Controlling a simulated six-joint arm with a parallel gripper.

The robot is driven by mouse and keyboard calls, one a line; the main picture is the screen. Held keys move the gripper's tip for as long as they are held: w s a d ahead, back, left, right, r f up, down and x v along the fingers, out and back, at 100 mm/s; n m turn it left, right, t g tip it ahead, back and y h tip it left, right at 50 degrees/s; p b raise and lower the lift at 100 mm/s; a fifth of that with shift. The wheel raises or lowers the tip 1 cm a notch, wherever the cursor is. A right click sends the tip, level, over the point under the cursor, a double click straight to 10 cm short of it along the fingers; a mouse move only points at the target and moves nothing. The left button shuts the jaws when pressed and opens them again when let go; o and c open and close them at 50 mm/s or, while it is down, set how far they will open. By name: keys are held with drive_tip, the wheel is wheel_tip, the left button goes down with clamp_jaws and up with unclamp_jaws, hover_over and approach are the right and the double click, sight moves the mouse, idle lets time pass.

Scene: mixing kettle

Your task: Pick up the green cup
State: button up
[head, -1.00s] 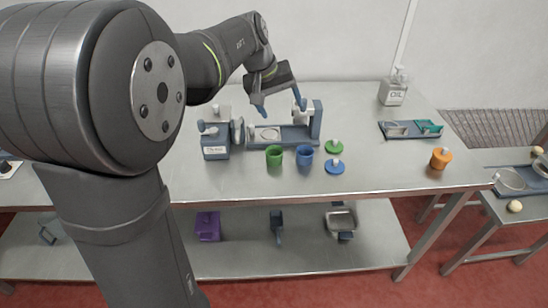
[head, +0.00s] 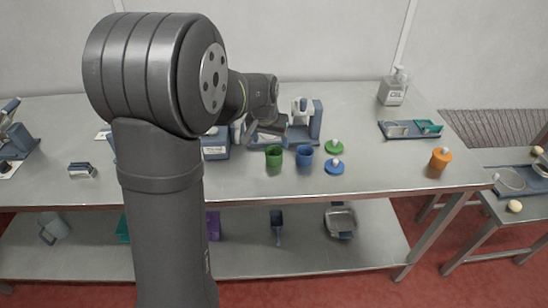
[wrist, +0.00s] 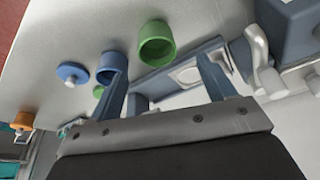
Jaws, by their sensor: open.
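The green cup (head: 274,157) stands upright on the metal table, just left of the blue cup (head: 304,157). In the wrist view the green cup (wrist: 157,48) shows its open top ahead of my fingertips, between them from side to side. My gripper (head: 264,126) is open and empty, behind the green cup in the head view and apart from it. In the wrist view my gripper (wrist: 160,70) has its left finger partly covering the blue cup (wrist: 110,64).
A green lid (head: 334,147) and a blue lid (head: 334,168) lie right of the cups. A blue-grey apparatus (head: 316,120) stands behind. An orange container (head: 440,158) is farther right. The table in front of the cups is clear.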

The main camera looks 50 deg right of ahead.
sight(274, 152)
drive_tip(key=x, duration=0.8)
drive_tip(key=shift+s+d, duration=0.15)
drive_tip(key=shift+s, duration=0.1)
drive_tip(key=c, duration=1)
drive_tip(key=shift+c, duration=0.2)
